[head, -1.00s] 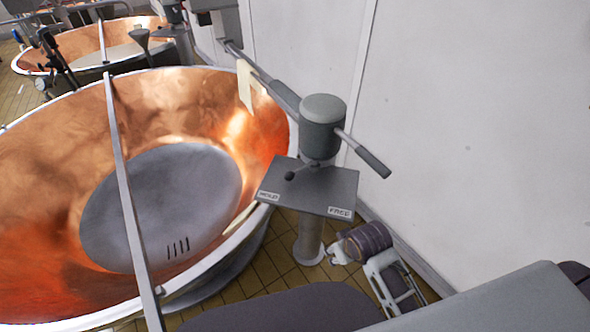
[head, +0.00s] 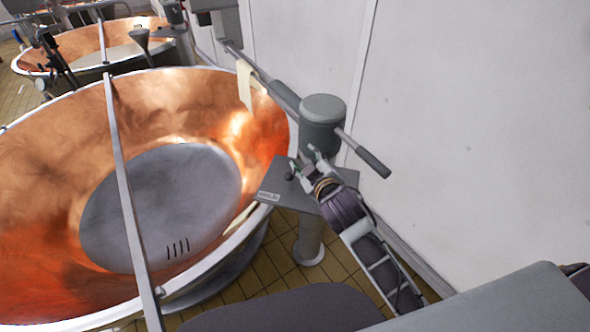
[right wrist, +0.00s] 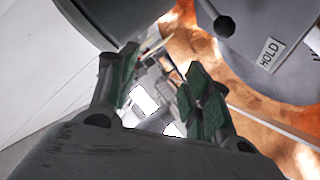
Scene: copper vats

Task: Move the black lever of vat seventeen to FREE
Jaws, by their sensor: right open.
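The black lever shows in the head view as a small dark knob (head: 290,176) on the grey plate (head: 282,205), on the side of the HOLD label (head: 268,196). My right gripper (head: 305,162) is open over the plate, its fingers right beside the knob and below the grey post head. In the right wrist view, a dark round knob (right wrist: 225,25) lies above the open fingers (right wrist: 160,85), outside the gap between them, near the HOLD label (right wrist: 270,54). My gripper hides the FREE label. My left gripper is not in view.
The grey post head (head: 322,122) stands close above my fingers, with a dark-gripped bar (head: 372,162) to its right. The copper vat (head: 100,120) lies to the left and a white wall (head: 480,120) to the right.

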